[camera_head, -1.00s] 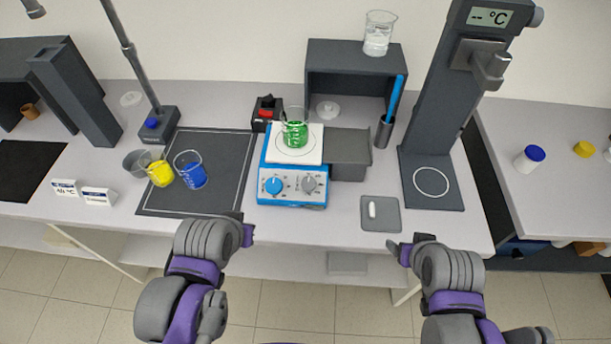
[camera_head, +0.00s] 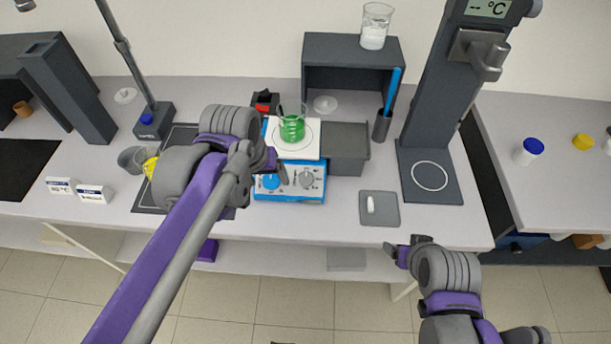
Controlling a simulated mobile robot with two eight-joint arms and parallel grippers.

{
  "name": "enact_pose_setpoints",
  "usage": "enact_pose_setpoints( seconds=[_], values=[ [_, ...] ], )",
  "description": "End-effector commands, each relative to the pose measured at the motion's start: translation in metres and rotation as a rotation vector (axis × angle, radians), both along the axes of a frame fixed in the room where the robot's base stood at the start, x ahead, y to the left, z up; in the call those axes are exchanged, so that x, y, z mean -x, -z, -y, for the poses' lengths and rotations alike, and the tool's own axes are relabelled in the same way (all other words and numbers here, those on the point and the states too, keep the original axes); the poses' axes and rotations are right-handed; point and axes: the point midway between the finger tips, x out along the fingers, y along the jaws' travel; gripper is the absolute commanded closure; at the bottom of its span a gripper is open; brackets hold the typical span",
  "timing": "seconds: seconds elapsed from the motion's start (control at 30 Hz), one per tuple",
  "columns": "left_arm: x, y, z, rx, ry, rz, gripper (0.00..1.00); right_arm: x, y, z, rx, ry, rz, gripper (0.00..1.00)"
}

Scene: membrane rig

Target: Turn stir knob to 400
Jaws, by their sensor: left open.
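The blue hotplate stirrer (camera_head: 290,195) stands on the bench with a white top plate. Its front panel has a blue knob (camera_head: 271,181) on the left and a grey knob (camera_head: 307,182) on the right. The panel markings are too small to read, so I cannot tell which knob is for stirring. A beaker of green liquid (camera_head: 292,130) stands on the top plate. My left gripper (camera_head: 279,172) is open and empty, above and close to the blue knob, apart from the grey knob. My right gripper (camera_head: 397,252) is in front of the bench edge; its jaw state is unclear.
A yellow beaker (camera_head: 150,167) partly shows. A grey pad (camera_head: 380,215) with a white stir bar lies right of the stirrer. A tall column stand (camera_head: 430,120) rises further right.

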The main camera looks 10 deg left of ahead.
Motion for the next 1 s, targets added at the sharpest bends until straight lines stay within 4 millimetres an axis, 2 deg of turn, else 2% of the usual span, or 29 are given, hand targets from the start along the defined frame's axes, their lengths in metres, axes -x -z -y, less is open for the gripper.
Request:
enact_pose_setpoints(
  seconds=[0.03,0.1,0.23,0.4,0.53,0.67,1.0],
  values=[
    [-0.016,-0.004,0.011,0.013,-0.008,-0.048,0.21,0.004,0.006,0.000,0.000,0.000,-0.007,0.24],
    [-0.033,-0.011,0.024,0.028,-0.029,-0.109,0.21,0.006,0.010,0.000,0.000,0.000,-0.011,0.24],
    [-0.058,-0.018,0.045,0.042,-0.060,-0.201,0.21,0.008,0.015,0.000,0.000,0.000,-0.016,0.24],
    [-0.073,-0.021,0.060,0.048,-0.083,-0.265,0.21,0.010,0.018,0.000,0.000,0.000,-0.019,0.24],
    [-0.075,-0.016,0.063,0.049,-0.088,-0.276,0.21,0.010,0.019,0.000,0.000,0.000,-0.019,0.24],
    [-0.076,0.001,0.065,0.048,-0.087,-0.275,0.21,0.011,0.020,0.000,0.000,0.000,-0.020,0.24],
    [-0.077,0.063,0.071,0.048,-0.087,-0.274,0.21,0.013,0.024,0.000,0.000,0.000,-0.024,0.24]
  ],
)
